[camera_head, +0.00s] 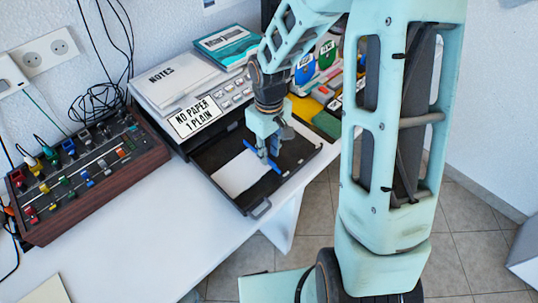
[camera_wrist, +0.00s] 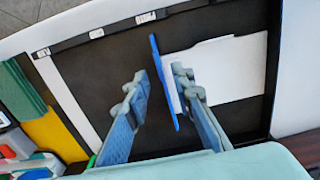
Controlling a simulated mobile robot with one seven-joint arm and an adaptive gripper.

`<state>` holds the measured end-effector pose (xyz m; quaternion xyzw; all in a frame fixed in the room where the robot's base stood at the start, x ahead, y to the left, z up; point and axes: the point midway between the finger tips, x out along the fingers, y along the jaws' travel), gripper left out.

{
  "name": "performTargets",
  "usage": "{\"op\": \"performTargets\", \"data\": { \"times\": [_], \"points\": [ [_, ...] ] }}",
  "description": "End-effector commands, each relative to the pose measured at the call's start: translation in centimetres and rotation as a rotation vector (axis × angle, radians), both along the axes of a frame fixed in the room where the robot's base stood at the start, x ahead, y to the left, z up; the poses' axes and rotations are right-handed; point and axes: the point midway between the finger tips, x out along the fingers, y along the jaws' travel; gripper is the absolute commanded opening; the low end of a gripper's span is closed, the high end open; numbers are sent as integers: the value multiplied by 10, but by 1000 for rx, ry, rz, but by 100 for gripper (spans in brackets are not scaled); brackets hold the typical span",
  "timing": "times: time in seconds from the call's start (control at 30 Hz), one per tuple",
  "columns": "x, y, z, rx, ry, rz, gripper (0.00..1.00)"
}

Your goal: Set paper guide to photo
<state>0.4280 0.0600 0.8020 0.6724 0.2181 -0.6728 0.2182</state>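The paper guide is a thin blue bar (camera_head: 276,168) across the dark pulled-out paper tray (camera_head: 207,162). In the wrist view the guide (camera_wrist: 163,78) stands along the edge of a white paper sheet (camera_wrist: 225,70), which lies in the tray (camera_wrist: 85,70). My gripper (camera_head: 264,152) is low over the tray. In the wrist view my gripper (camera_wrist: 158,84) is open, with the guide between its fingers. The right finger is close to the guide; I cannot tell if they touch. Small white marks line the tray edge (camera_wrist: 96,33).
The printer display (camera_head: 195,116) reads "NO PAPER 1 PLAIN". A notes stack (camera_head: 168,80) and a teal box (camera_head: 228,45) lie on top. A mixer-like panel (camera_head: 85,175) stands left. The front white table (camera_head: 150,235) is mostly clear.

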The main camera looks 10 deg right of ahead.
Motion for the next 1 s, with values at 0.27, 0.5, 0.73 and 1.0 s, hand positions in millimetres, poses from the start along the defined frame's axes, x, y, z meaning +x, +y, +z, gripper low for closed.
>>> {"op": "performTargets", "data": {
  "times": [0.27,0.5,0.73,1.0],
  "points": [
    [1,0,58,0,-6,-1,22],
    [1,0,92,1,-3,0,22],
    [0,0,99,1,-1,2,22],
    [0,0,99,1,-1,1,22]
  ]
}}
